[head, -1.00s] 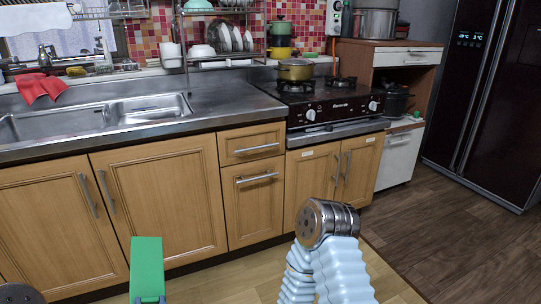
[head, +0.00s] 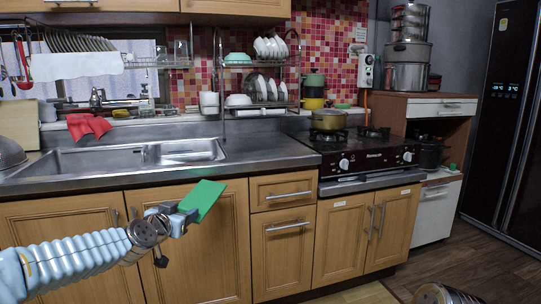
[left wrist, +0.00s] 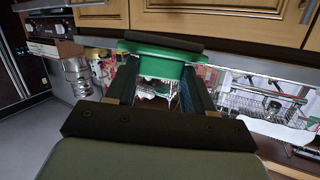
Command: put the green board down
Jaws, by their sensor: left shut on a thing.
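The green board (head: 205,198) is a flat, thin piece held at a tilt in front of the lower cabinet doors in the head view. My left gripper (head: 186,214) is shut on its lower left end, and the rest of the board sticks out up and to the right. In the left wrist view the green board (left wrist: 160,66) shows between the two fingers of my left gripper (left wrist: 160,74). In the head view the board appears below the counter's front edge and touches nothing but the gripper. My right gripper is out of view.
The steel counter (head: 262,152) has bare room between the sink (head: 150,157) and the stove (head: 360,158). A yellow pot (head: 328,120) stands on the stove. A red cloth (head: 88,126) hangs by the sink. A dish rack (head: 262,70) stands at the back.

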